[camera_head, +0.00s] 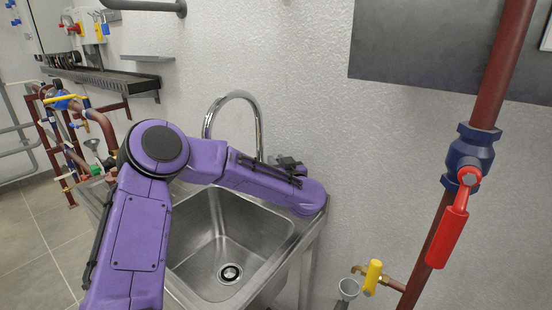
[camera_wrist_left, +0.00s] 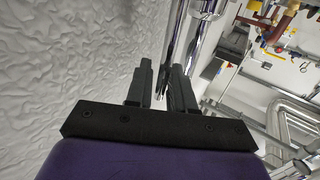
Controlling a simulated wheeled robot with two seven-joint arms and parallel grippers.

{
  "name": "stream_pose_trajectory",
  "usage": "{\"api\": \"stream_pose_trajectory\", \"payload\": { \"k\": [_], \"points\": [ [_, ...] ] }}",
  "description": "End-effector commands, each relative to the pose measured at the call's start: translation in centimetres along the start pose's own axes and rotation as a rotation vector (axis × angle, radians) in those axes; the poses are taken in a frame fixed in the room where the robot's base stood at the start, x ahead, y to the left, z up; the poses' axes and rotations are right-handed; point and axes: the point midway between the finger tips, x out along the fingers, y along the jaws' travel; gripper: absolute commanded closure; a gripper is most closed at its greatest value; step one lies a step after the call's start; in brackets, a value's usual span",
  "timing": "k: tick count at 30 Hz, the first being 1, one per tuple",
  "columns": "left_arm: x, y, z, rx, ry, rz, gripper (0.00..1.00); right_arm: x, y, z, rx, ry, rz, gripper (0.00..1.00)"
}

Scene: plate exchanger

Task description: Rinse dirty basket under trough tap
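A chrome gooseneck tap (camera_head: 233,96) rises at the back of a steel sink trough (camera_head: 222,240) against the wall. My left arm reaches across the trough, and its gripper (camera_head: 287,165) is beside the tap, partly hidden by the wrist. In the left wrist view the two dark fingers (camera_wrist_left: 161,85) are apart, with chrome tap pipe (camera_wrist_left: 186,42) just beyond and between them. I cannot tell whether they touch it. The trough's visible floor is bare around the drain, and no water shows. No basket is visible. My right gripper is out of view.
A red pipe with a blue valve and red handle (camera_head: 448,230) stands at the right. A yellow-handled small valve (camera_head: 372,277) is low beside it. The white wall (camera_head: 310,90) is close behind the tap. Pipes and valves (camera_head: 72,110) fill the left.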

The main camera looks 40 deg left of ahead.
Motion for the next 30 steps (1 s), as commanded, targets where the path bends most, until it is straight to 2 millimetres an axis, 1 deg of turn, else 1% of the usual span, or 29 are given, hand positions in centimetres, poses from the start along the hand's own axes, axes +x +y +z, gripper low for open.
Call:
{"api": "stream_pose_trajectory", "payload": {
  "k": [1, 4, 12, 14, 15, 20, 25, 30],
  "points": [
    [0.7, 0.0, 0.0, 0.0, -0.002, -0.001, 0.77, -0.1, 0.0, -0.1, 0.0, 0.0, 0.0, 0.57],
    [1.5, -0.1, 0.0, 0.0, 0.0, -0.002, 0.77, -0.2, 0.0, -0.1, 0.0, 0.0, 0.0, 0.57],
    [1.7, -0.1, 0.0, 0.002, 0.001, -0.001, 0.77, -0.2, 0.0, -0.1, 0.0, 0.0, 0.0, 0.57],
    [1.7, -0.1, 0.0, 0.001, 0.001, -0.001, 0.97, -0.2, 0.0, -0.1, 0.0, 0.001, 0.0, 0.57],
    [1.7, -0.1, 0.0, 0.001, 0.001, -0.001, 1.0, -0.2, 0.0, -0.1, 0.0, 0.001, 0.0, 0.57],
    [1.6, -0.2, 0.0, -0.006, 0.006, -0.001, 1.0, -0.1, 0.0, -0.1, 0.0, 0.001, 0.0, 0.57],
    [1.1, -0.9, 0.1, -0.089, 0.063, -0.003, 1.0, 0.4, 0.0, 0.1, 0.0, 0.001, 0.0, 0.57],
    [1.0, -1.1, 0.0, -0.111, 0.075, -0.003, 1.0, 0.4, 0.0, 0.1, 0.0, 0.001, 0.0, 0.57]
  ]
}}
